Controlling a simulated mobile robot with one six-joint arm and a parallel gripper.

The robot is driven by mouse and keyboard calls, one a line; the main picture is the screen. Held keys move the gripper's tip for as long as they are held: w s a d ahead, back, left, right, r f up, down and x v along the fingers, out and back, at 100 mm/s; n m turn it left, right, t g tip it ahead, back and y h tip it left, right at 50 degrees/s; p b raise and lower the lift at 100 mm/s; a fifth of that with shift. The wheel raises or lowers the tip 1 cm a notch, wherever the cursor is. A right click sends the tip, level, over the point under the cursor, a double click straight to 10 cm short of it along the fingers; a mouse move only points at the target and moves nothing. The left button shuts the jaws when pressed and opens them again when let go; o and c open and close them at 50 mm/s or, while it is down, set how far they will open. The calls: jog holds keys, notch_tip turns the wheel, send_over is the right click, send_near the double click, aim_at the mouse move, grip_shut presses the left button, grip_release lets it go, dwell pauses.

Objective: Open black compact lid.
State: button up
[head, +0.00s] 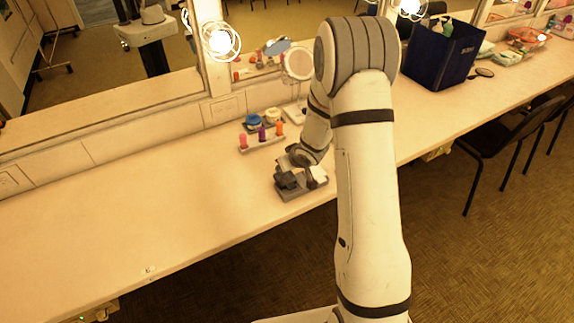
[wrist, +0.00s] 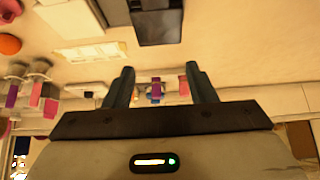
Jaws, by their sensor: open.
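A black, flat, square-edged piece that looks like the black compact (wrist: 160,26) shows at the top of the wrist view, beyond my fingertips. It is cut off by the frame edge, so I cannot tell how its lid stands. My gripper (wrist: 162,74) is open, with nothing between its two fingers, and does not touch the black piece there.
A lipstick stand (head: 262,141) with several coloured sticks is just behind the holder. A blue-lidded jar (head: 253,119) and a round standing mirror (head: 298,63) are farther back. A navy bag (head: 428,58) stands at the right. The counter's left part is clear.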

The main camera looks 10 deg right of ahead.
jog(key=shift+r, duration=0.2)
jog(key=p+v, duration=0.2)
jog(key=v, duration=0.5)
jog(key=shift+s+r, duration=0.15)
jog(key=shift+s, duration=0.05)
jog(key=shift+d, duration=0.1)
